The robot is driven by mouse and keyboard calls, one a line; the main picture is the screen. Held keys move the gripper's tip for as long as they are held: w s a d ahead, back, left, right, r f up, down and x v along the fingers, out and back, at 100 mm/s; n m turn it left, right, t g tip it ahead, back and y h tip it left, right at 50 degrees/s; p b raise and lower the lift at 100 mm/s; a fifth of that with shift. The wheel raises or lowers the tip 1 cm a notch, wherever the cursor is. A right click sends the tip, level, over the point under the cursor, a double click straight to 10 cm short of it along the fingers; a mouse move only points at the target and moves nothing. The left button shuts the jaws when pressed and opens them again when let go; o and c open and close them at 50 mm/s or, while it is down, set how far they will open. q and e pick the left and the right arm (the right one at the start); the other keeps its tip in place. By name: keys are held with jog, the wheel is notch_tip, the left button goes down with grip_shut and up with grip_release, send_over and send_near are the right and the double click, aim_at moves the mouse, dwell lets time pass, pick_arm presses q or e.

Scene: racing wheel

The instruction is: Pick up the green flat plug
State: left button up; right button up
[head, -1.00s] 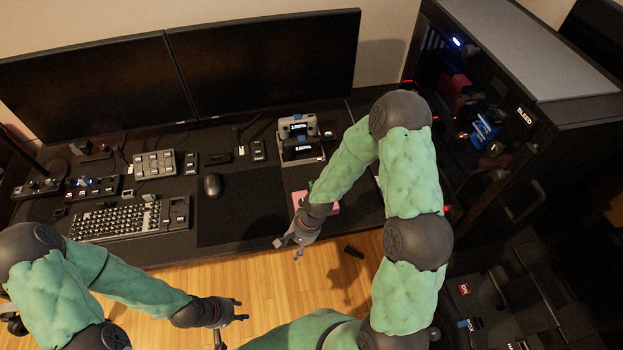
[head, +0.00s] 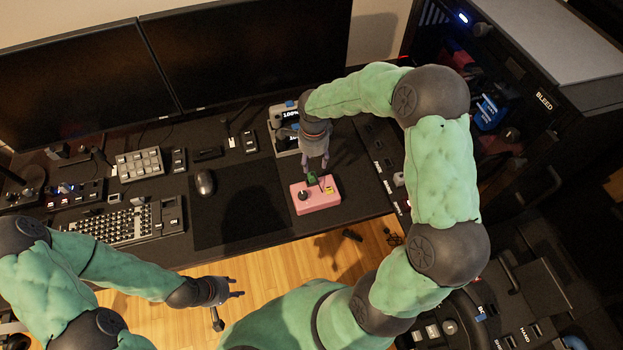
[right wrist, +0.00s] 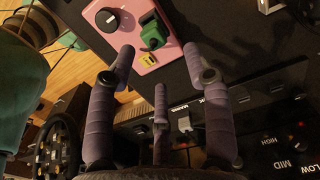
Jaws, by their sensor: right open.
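The green plug (head: 312,178) is on the far edge of a pink box (head: 318,197) near the desk's front edge. In the right wrist view the green plug (right wrist: 153,34) sits on the pink box (right wrist: 132,22), beyond my fingertips. My right gripper (head: 316,164) points down just behind the plug. Its fingers (right wrist: 158,58) are spread and empty in the right wrist view, and I see no contact with the plug. My left gripper (head: 238,288) is low, over the wood floor in front of the desk, with its fingers apart and nothing between them.
A black knob (head: 303,195) and a yellow part (head: 328,190) are on the pink box. A panel with switches (head: 385,170) lies to its right. A mouse (head: 204,182), a keyboard (head: 118,224) and monitors stand left and behind.

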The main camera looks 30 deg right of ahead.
aim_at(313, 174)
notch_tip(313, 174, down, 3)
jog(key=shift+r, duration=0.1)
jog(key=f, duration=0.1)
jog(key=f+b, duration=0.1)
jog(key=f, duration=0.2)
jog(key=shift+s+a+b, duration=0.15)
jog(key=shift+s+b, duration=0.1)
jog(key=shift+b, duration=0.05)
jog(key=shift+f, duration=0.45)
jog(key=c, duration=0.9)
